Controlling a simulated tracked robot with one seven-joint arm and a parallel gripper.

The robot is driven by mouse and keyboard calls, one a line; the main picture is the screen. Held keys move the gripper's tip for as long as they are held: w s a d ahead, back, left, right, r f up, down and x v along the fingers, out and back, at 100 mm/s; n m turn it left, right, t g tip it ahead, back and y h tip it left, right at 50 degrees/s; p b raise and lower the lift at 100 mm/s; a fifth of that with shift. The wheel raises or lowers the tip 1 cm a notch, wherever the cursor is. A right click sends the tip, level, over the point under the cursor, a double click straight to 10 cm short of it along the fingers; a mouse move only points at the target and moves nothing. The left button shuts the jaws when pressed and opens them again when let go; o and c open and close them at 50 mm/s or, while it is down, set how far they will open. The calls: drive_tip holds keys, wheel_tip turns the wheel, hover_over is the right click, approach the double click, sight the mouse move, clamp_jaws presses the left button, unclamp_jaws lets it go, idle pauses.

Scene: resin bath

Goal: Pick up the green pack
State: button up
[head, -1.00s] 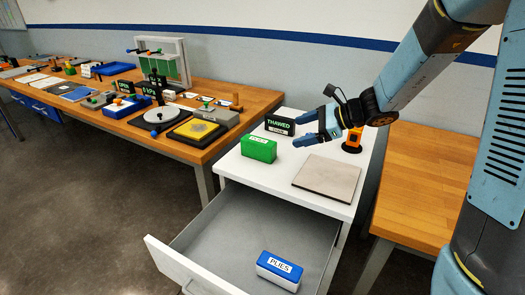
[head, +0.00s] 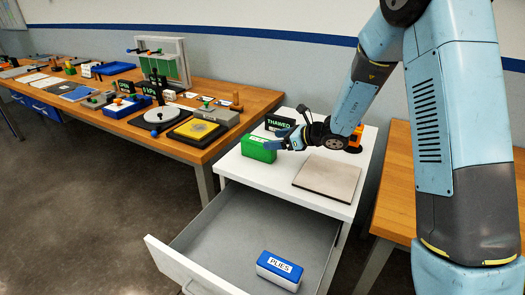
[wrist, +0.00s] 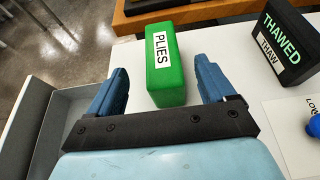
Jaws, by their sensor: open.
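The green pack (head: 258,149) stands on the white cabinet top at its left part, and a white label reading PLIES shows on it in the wrist view (wrist: 165,75). My gripper (head: 279,142) is beside the pack's right end in the head view. In the wrist view my gripper (wrist: 162,88) is open, with the pack's near end between its two blue fingers.
A black THAWED sign (wrist: 288,42) stands right of the pack. A beige plate (head: 327,177) lies on the cabinet top (head: 258,177). Below, an open drawer (head: 215,240) holds a blue PLIES pack (head: 279,270). A wooden bench (head: 190,148) with tools stands to the left.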

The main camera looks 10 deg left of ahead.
sight(261, 141)
drive_tip(key=shift+x, duration=3.2)
drive_tip(key=c, duration=1.2)
